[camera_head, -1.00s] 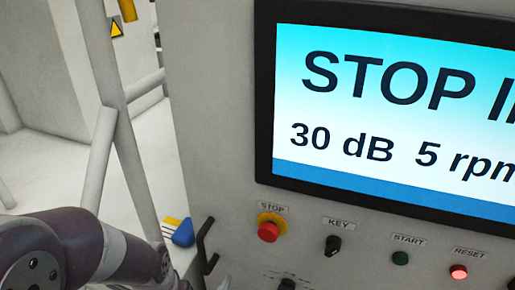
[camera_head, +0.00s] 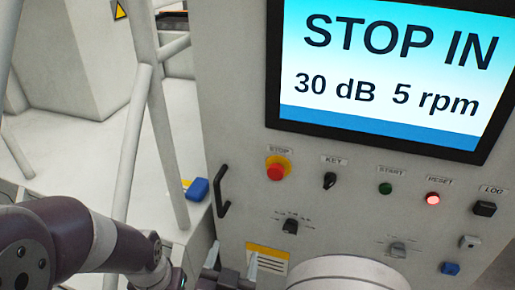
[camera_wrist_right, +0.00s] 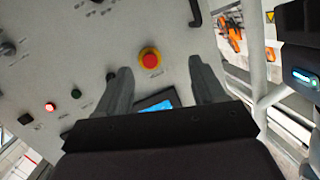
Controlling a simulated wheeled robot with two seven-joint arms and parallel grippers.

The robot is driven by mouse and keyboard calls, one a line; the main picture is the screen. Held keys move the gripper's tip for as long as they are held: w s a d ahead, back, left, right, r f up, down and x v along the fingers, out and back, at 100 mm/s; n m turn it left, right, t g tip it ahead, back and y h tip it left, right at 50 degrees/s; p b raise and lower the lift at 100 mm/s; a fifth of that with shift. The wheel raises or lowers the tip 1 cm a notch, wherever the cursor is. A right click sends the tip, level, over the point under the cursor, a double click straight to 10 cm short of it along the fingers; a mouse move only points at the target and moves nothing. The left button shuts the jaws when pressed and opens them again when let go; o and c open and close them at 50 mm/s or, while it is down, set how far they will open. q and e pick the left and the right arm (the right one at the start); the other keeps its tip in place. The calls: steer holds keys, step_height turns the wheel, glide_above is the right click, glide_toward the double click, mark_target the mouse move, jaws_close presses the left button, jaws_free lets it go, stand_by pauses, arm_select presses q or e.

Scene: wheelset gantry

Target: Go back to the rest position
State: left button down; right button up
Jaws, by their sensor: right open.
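My right gripper (camera_head: 230,262) is at the bottom of the head view, in front of the panel and below the black handle. In the right wrist view its two grey fingers (camera_wrist_right: 162,82) are apart with nothing held between them. The red stop button (camera_head: 275,170) on its yellow base is on the panel; in the right wrist view the button (camera_wrist_right: 150,60) shows past the fingertips, apart from them. My left arm (camera_head: 75,240) comes in from the left and runs off the bottom edge; its fingers are not seen.
The grey control panel (camera_head: 235,110) carries a large screen (camera_head: 390,75), a key switch (camera_head: 330,181), a lit red reset lamp (camera_head: 433,198) and a black handle (camera_head: 222,190). A blue object (camera_head: 197,189) lies left of the handle. Pale posts (camera_head: 135,140) stand at the left.

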steer(key=w+d+f+n+g+y, duration=0.3)
steer(key=w+d+f+g+y, duration=0.15)
steer(key=w+d+g, duration=0.2)
steer(key=s+d+f+g+h, duration=0.1)
steer(key=s+d+g, duration=0.3)
steer(key=d, duration=0.4)
steer(key=s+d+f+n+g+h, duration=0.1)
steer(key=s+d+f+g, duration=0.2)
steer(key=s+d, duration=0.3)
steer(key=shift+s+d+f+g, duration=0.2)
steer(key=shift+d+f+g, duration=0.15)
steer(key=shift+d, duration=0.85)
